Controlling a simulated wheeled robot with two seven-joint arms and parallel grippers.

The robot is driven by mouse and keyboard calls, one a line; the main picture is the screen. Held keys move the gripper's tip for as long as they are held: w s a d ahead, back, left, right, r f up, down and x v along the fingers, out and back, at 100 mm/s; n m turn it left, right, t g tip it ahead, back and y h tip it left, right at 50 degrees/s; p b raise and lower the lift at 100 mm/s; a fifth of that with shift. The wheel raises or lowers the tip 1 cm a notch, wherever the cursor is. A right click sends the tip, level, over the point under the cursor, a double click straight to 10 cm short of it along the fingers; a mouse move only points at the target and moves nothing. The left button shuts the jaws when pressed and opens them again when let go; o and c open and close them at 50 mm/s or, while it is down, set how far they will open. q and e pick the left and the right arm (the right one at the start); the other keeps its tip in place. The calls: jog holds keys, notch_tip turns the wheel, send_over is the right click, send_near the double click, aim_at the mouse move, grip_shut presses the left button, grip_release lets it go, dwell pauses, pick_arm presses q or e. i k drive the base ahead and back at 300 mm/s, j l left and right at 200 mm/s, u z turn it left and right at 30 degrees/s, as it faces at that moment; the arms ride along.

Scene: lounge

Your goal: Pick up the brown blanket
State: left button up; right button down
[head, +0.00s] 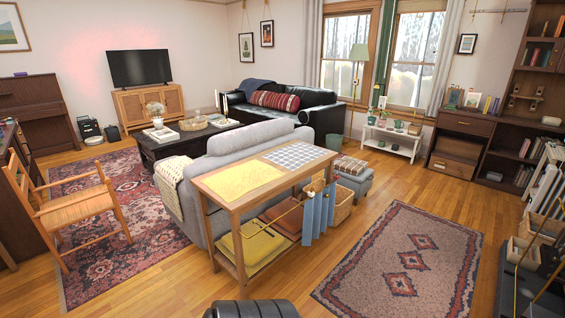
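A folded reddish-brown blanket (282,224) lies on the lower shelf of the wooden console table (216,187) behind the grey sofa. Folded mustard-yellow cloths (250,246) lie on the same shelf, to its left and nearer. Hanging blue cloth (318,213) stands beside the brown blanket on the right and hides part of that end. The tabletop and a table leg also cover parts of the view of the shelf. Neither of my grippers is in view.
A wicker basket (341,204) stands right of the table, with a grey ottoman (354,181) behind. A patterned rug (395,285) covers the floor at right. A wooden chair (85,211) stands at left. Bare floor shows before the table.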

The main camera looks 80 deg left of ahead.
aim_at(351, 165)
jog(key=u, duration=1.9)
jog(key=i+z, duration=0.35)
jog(key=i, duration=0.45)
jog(key=i+l+z, duration=0.15)
jog(key=i, duration=1)
jog(key=i+z, duration=0.15)
jog(key=i, duration=1)
jog(key=i+j+z, duration=0.15)
jog(key=i, duration=1)
jog(key=i+u, duration=0.1)
jog(key=i, duration=0.4)
jog(key=i+l+u, duration=0.1)
jog(key=i, duration=0.45)
jog(key=i+l+u, duration=0.1)
jog(key=i, duration=0.4)
jog(key=i+l+u, duration=0.1)
jog(key=i, duration=0.4)
jog(key=l, duration=0.1)
